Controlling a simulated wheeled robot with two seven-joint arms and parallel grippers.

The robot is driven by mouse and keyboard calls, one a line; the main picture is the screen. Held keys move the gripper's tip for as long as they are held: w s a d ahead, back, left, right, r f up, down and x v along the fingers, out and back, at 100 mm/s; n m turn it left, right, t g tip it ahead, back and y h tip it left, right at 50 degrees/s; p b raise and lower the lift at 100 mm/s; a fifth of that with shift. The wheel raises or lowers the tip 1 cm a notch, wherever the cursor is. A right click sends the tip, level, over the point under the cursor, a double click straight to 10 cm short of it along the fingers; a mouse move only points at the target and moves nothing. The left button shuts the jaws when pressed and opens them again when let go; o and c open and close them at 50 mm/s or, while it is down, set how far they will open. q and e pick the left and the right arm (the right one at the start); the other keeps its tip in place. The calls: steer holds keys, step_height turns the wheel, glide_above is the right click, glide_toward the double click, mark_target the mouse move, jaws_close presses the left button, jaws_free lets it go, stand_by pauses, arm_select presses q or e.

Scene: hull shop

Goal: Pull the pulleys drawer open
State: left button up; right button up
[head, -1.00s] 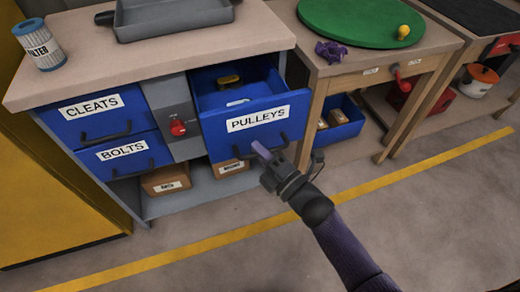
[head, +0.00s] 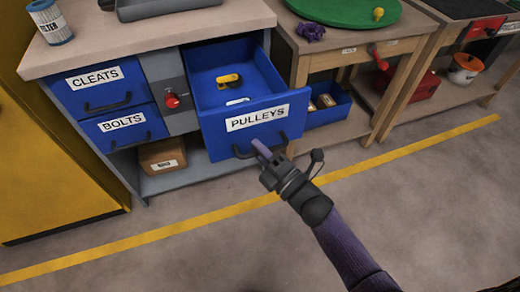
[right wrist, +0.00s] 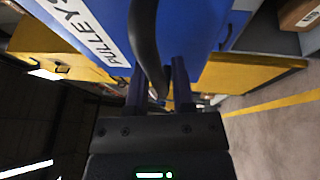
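The blue pulleys drawer (head: 254,121), labelled PULLEYS, stands well out of the grey cabinet. Its inside shows a yellow and black item (head: 229,81) and a pale flat piece. My right gripper (head: 262,150) is at the dark bar handle (head: 243,153) on the drawer's front. In the right wrist view the handle (right wrist: 148,45) passes between the two fingers (right wrist: 158,88), and the grip looks shut on it. The exact finger contact is partly hidden. My left gripper is not in view.
The cleats drawer (head: 97,86) and bolts drawer (head: 124,128) are closed at the left. A red knob (head: 172,100) sits on the grey panel. A wooden bench (head: 352,47) with a blue bin (head: 328,106) stands at the right. The floor in front is clear.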

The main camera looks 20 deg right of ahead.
steer(key=shift+o, duration=1.2)
steer(key=shift+s+d, duration=0.1)
steer(key=shift+s, duration=0.15)
steer(key=p+v, duration=0.2)
steer(key=v, duration=0.7)
steer(key=shift+s, duration=0.2)
